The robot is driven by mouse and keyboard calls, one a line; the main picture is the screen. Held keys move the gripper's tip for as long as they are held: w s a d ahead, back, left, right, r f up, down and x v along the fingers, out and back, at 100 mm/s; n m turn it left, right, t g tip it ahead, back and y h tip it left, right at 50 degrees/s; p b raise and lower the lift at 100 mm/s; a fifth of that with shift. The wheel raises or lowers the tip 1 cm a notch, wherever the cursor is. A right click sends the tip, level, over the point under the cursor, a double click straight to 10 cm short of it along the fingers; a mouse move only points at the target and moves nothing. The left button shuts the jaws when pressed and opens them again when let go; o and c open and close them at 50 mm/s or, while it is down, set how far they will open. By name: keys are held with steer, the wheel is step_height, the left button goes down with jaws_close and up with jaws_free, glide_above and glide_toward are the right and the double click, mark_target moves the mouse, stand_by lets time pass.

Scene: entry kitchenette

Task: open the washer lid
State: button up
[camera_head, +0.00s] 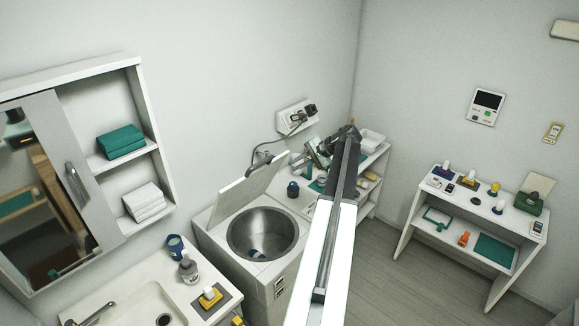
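The washer (272,275) is a white top-loading machine below the centre of the head view. Its white lid (246,188) stands raised and tilted back at the rear edge, so the round grey metal drum (270,222) is uncovered. A small blue and white item (257,253) lies at the bottom of the drum. My arm reaches up from the bottom edge, to the right of the washer. My gripper (322,152) is at its far end, dark and small, to the right of the lid and apart from it in the picture. Its fingers are too unclear to tell whether they are open.
A white sink (147,304) with a soap bottle (188,270) and a blue cup (175,245) is at lower left. A mirror cabinet (118,187) hangs above. A cluttered shelf (377,160) stands behind my arm. A white table (475,205) is at right, with clear floor before it.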

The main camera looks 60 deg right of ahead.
steer(key=r+t, duration=0.1)
steer(key=w+r, duration=0.1)
steer(key=w+a+r+t+h, duration=0.1)
steer(key=r, duration=0.1)
steer(key=shift+w+a+n+t, duration=0.1)
steer(key=shift+n+t, duration=0.2)
steer(key=shift+n, duration=0.1)
jaws_close()
steer(key=a+r+t+h+b, duration=0.1)
steer(key=a+t+h+b, duration=0.1)
steer(key=a+t+b, duration=0.45)
steer(key=s+a+f+m+t+h+b, duration=0.1)
steer(key=s+a+f+m+h+b, duration=0.1)
steer(key=f+b, duration=0.65)
steer(key=s+a+f+m+t+h+b, duration=0.1)
steer(key=s+a+f+h+b, duration=0.15)
steer(key=b, duration=1.05)
steer(key=p+x, duration=0.3)
steer(key=x, duration=1)
steer(key=shift+w+d+f, duration=0.2)
steer(key=shift+d+f, duration=0.1)
steer(key=shift+r+p, duration=0.1)
steer(key=shift+p, duration=0.2)
